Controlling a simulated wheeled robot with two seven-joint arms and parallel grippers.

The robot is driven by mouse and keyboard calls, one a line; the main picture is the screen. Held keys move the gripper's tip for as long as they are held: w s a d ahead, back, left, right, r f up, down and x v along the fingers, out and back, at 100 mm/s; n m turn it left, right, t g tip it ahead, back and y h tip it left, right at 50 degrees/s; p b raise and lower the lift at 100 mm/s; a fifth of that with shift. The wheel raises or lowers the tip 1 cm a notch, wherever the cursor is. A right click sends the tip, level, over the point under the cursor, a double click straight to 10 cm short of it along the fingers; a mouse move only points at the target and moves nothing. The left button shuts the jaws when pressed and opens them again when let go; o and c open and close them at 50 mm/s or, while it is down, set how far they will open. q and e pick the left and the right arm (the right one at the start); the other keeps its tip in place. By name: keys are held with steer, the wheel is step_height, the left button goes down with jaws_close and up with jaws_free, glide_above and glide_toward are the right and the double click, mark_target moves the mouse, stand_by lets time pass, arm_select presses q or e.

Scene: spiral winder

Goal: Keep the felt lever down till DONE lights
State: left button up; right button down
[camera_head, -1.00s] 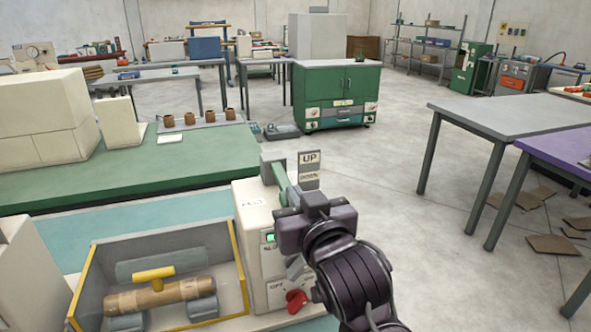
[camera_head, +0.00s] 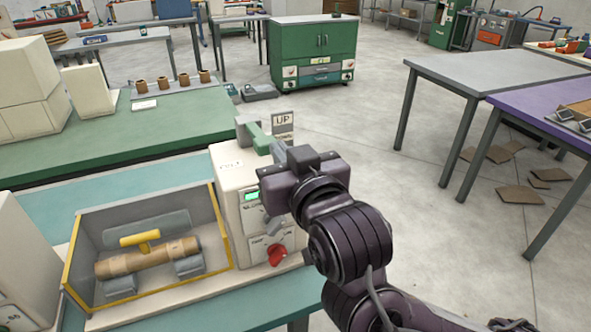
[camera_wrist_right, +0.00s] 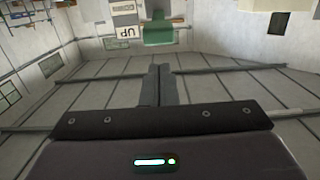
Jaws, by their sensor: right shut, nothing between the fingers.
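The winder's control box (camera_head: 235,172) stands at the centre, with a small lit green display (camera_head: 250,196) whose text I cannot read. The green felt lever (camera_head: 258,138) is at the top of the box beside the UP plate (camera_head: 282,120); the lower label is partly hidden. My right gripper (camera_head: 279,150) is shut and empty close to the lever. In the right wrist view, the shut fingers (camera_wrist_right: 160,80) point at the green lever (camera_wrist_right: 158,30), which is near the UP label. I cannot tell whether they touch. My left gripper is out of view.
A yellow-edged tray (camera_head: 220,225) left of the box holds a brown tube (camera_head: 135,262) on grey rollers with a yellow handle. A red knob (camera_head: 277,255) is on the box front.

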steer(key=p+v, duration=0.3)
steer(key=v, duration=0.2)
steer(key=shift+r, duration=0.2)
stand_by(0.5)
